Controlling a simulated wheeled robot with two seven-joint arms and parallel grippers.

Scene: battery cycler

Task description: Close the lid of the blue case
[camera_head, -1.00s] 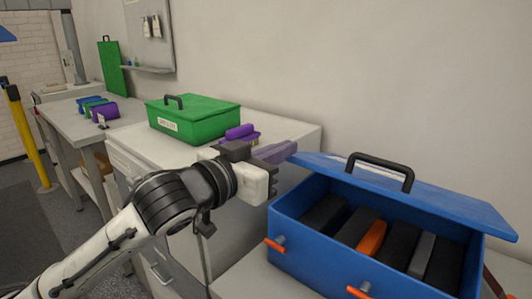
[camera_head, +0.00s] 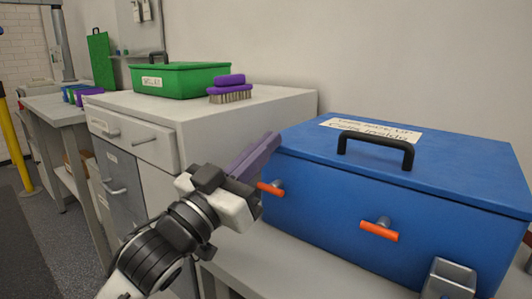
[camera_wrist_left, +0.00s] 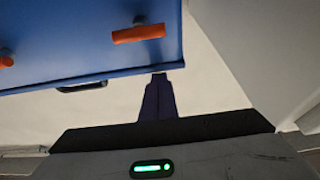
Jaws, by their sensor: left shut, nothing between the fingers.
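The blue case (camera_head: 335,212) stands on a light surface at the right of the head view. Its lid (camera_head: 300,147) lies down over the box, with a black handle (camera_head: 376,150) and a white label on top, and the inside is hidden. Orange-tipped latches (camera_head: 378,230) stick out from the front. My left gripper (camera_head: 262,148) is shut and empty, its purple fingers by the case's left front corner; I cannot tell whether they touch it. In the left wrist view the fingers (camera_wrist_left: 158,98) point toward the case's edge (camera_wrist_left: 90,45). My right gripper is not identifiable.
A grey and white cabinet (camera_head: 150,145) stands left of the case, with a green case (camera_head: 180,82) and a purple brush (camera_head: 230,90) on top. A grey metal block (camera_head: 450,278) is near the case's lower right front. A wall is behind.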

